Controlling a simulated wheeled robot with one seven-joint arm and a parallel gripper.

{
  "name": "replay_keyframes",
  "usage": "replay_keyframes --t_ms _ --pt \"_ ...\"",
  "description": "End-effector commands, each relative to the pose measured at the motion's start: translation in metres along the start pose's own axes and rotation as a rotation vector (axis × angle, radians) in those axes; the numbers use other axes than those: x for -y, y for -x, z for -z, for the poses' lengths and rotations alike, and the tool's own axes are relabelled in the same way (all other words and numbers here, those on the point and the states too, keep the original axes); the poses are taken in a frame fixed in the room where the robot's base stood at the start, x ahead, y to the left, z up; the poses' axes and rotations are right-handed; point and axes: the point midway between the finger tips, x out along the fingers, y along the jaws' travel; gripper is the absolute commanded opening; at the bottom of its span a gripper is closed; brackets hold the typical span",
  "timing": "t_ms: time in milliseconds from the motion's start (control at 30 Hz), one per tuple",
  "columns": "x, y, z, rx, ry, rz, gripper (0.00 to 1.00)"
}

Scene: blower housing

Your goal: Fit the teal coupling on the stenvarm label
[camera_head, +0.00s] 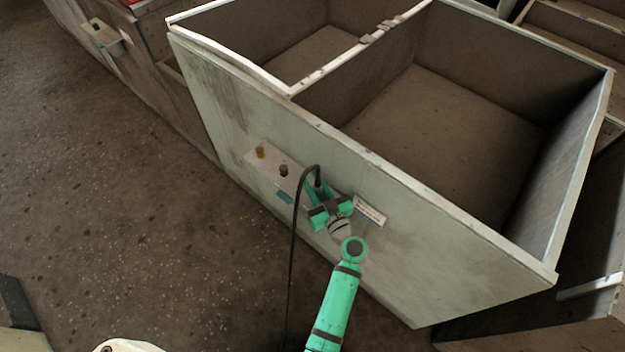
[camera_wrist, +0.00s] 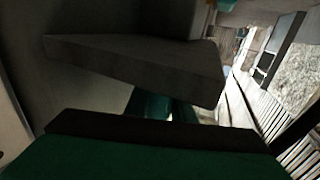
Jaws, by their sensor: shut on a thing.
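My gripper (camera_head: 324,205) is in front of the pale green side panel of a large open box, close to the right part of a small ledge on it. It is shut on a teal piece, which I take for the teal coupling (camera_wrist: 150,104); in the wrist view it shows only partly between the dark fingers. In the head view my green fingers hide most of it. A black hose (camera_head: 296,220) loops up from the grip and hangs down. A small white label (camera_head: 369,210) is on the panel right of my gripper; its writing is too small to read.
The ledge (camera_head: 259,166) carries an amber fitting (camera_head: 260,152) and a dark fitting (camera_head: 283,170), with a teal tag (camera_head: 285,197) below. The box (camera_head: 440,205) has open compartments. Another ledge (camera_head: 101,36) is at upper left. The floor (camera_head: 110,190) at left is clear.

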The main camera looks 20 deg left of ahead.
Motion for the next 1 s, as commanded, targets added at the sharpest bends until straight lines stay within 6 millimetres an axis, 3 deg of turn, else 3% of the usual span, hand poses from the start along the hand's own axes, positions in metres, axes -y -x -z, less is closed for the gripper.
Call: replay_keyframes --t_ms 33,67,133,367,533,1000 --pt "0.0 0.0 0.0 -0.001 0.0 0.0 0.0" --pt "0.0 0.0 0.0 -0.001 0.001 0.0 0.27" --pt "0.0 0.0 0.0 -0.001 0.001 0.0 0.44" --pt "-0.001 0.0 -0.001 0.001 0.0 -0.001 0.44" --pt "-0.002 0.011 -0.001 0.001 0.0 -0.005 0.44" --pt "0.002 0.09 -0.001 0.001 -0.001 0.002 0.44"
